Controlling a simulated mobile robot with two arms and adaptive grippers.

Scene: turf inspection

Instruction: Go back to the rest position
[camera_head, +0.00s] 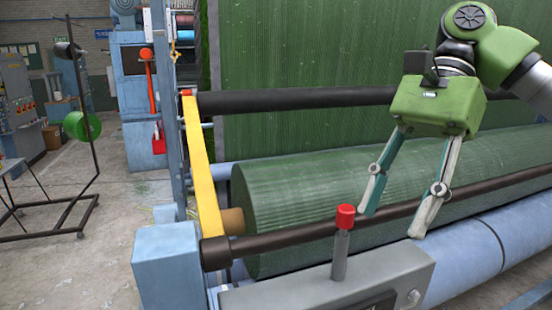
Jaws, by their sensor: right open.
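My right gripper (392,222), with a green body and teal and white fingers, comes in from the upper right. Its jaws are apart and nothing is between them. The fingers point down in front of the dark front bar (300,235) and the large green turf roll (300,197). To the left of the fingertips stands a red-topped lever (345,217) on a grey housing (385,277); a small gap shows between lever and gripper. My left gripper is not in view.
A yellow side arm (201,165) links the front bar to a rear black bar (290,101). Blue rollers (475,255) lie at the lower right. At left are a wire rack (62,215), a green spool (81,126) and control cabinets (20,105), with open floor between.

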